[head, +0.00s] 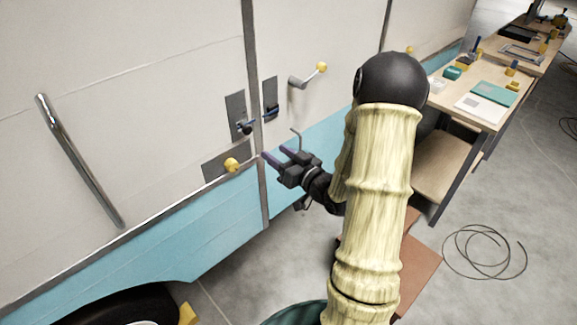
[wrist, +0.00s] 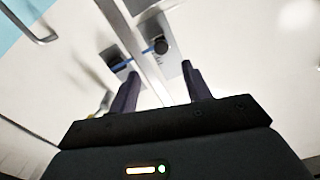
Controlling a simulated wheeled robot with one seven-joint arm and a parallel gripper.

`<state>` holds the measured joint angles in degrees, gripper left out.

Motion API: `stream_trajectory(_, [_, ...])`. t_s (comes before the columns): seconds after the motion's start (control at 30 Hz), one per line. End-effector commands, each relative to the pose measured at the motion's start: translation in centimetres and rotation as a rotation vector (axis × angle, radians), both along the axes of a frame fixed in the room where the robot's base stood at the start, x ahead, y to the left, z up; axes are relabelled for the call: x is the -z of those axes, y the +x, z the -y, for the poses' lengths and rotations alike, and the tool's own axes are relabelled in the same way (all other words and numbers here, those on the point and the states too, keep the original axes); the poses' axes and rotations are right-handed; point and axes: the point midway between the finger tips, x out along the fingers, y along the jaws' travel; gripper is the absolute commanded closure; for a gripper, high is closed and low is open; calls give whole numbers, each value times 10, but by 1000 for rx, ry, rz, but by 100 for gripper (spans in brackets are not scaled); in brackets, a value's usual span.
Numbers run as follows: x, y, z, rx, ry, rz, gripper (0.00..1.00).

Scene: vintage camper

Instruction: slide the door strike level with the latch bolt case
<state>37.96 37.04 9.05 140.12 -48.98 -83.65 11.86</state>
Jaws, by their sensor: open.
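Two grey metal plates sit either side of the vertical door seam in the head view. The smaller right plate (head: 270,90) carries a dark block (head: 270,110), set a little higher than the knob. I cannot tell for sure which is the door strike and which the latch bolt case. My gripper (head: 275,153) is open and empty, below these parts. In the wrist view its fingers (wrist: 160,70) point toward the seam, with a dark knob (wrist: 161,46) beyond them.
A long chrome handle (head: 80,160) is at left. A yellow knob (head: 232,164) on a lower plate is left of my gripper. A yellow-tipped lever (head: 308,76) and a bent rod (head: 297,140) are near. Workbenches (head: 465,75) stand at right; a cable (head: 485,250) lies on the floor.

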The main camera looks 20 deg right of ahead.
Motion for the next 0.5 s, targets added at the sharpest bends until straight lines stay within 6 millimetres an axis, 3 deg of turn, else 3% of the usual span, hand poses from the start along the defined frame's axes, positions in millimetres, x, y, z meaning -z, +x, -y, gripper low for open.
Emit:
stream_trajectory(0.2, [1,-31,10,2,0,0,52])
stream_trajectory(0.5, [0,-36,11,-1,1,-1,52])
